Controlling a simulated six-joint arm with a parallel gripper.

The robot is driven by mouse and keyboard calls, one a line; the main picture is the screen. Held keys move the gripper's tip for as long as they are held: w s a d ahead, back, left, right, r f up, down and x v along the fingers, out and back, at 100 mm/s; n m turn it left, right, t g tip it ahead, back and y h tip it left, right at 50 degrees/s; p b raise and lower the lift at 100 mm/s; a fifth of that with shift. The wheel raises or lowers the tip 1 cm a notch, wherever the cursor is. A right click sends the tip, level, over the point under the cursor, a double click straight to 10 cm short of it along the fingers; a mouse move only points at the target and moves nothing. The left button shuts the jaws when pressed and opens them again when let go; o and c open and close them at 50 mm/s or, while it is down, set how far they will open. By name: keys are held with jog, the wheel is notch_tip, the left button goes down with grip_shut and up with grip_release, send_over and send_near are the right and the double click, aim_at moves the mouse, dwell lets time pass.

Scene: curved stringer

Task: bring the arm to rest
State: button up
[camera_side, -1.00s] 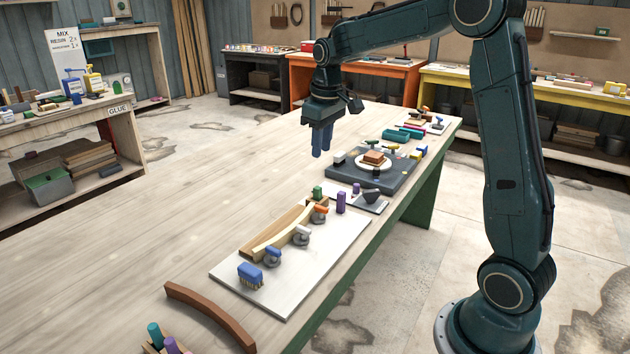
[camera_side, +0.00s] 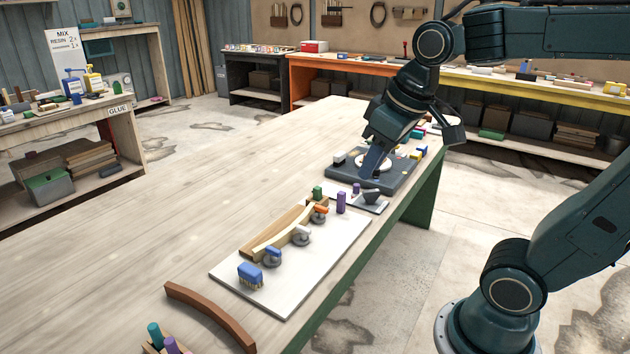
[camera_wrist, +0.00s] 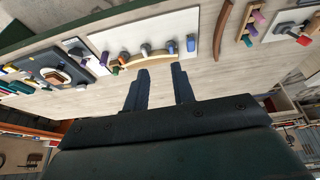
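My gripper (camera_side: 376,160) is above the far end of the workbench, in front of the grey square plate, part of which it hides in the side view. In the wrist view the two fingers of my gripper (camera_wrist: 160,90) stand apart with bare bench between them, so it is open and empty. The curved stringer strip (camera_side: 285,237), pale wood, lies against a wooden form (camera_side: 275,228) on the white board (camera_side: 300,290). Clamps with blue, white and orange tops (camera_side: 302,236) stand along the strip. My gripper is clear of them.
A blue brush (camera_side: 250,274) and a purple cylinder (camera_side: 340,202) stand on or by the board. A brown curved piece (camera_side: 210,314) lies at the near end. The grey plate (camera_side: 340,172) holds a white dish. The bench's left side is clear.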

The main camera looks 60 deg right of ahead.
jog(key=s+a+f+t, duration=0.1)
jog(key=s+a+f, duration=0.1)
jog(key=s, duration=0.5)
jog(key=shift+a+f, duration=0.2)
jog(key=shift+f, duration=0.15)
dwell(0.7)
